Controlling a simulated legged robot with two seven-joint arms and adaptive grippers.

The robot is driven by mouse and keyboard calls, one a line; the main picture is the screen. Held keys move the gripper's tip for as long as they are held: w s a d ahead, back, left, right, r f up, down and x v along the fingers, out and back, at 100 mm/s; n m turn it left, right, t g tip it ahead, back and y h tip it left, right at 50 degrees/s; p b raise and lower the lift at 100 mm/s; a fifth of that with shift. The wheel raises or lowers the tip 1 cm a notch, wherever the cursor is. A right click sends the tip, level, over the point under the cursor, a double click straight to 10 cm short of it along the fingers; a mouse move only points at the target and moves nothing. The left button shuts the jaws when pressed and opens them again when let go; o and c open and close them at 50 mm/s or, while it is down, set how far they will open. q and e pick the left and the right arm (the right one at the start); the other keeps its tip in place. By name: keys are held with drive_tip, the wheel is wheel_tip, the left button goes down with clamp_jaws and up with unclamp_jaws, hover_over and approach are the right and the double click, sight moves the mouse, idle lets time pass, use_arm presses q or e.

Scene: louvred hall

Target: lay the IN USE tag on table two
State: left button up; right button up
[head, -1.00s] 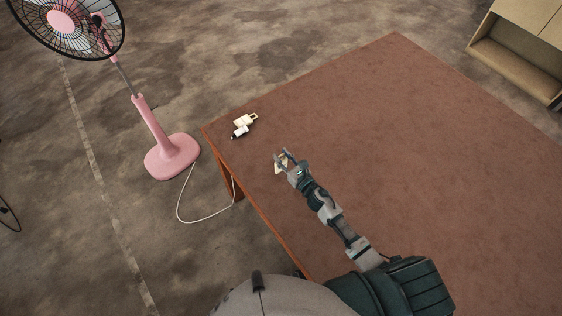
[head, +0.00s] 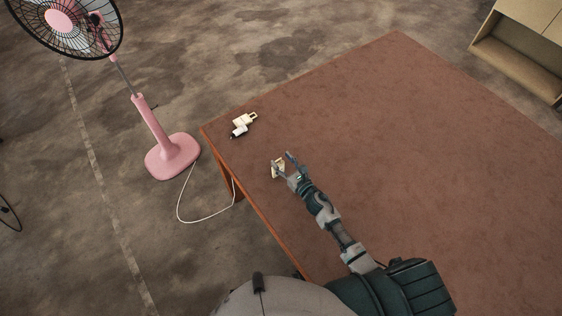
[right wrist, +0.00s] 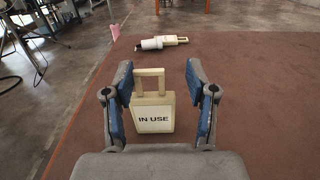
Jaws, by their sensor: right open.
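The IN USE tag (right wrist: 153,112) is a cream plate with a loop handle and black lettering. In the right wrist view it is on the brown table top, between the spread fingers of my right gripper (right wrist: 159,100). The fingers are open, with a gap on each side of the tag. In the head view the tag (head: 278,168) shows small at the fingertips of my right gripper (head: 283,165), near the left edge of the table (head: 400,130). My left gripper is not in view.
Another cream tag-like piece (head: 246,118) and a white, black-tipped marker-like item (head: 239,131) lie near the table's left corner. A pink fan (head: 172,155) stands on the floor to the left, its cord beside the table. The rest of the table top is clear.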

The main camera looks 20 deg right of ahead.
drive_tip(key=shift+s+r, duration=0.1)
drive_tip(key=shift+s, duration=0.05)
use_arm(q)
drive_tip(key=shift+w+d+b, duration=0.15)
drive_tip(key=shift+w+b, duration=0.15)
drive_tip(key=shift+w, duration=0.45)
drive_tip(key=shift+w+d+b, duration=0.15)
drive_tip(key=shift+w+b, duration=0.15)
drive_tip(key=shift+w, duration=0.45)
use_arm(e)
drive_tip(key=a+v, duration=0.1)
drive_tip(key=v, duration=1)
drive_tip(key=shift+s, duration=0.35)
drive_tip(key=shift+r, duration=0.2)
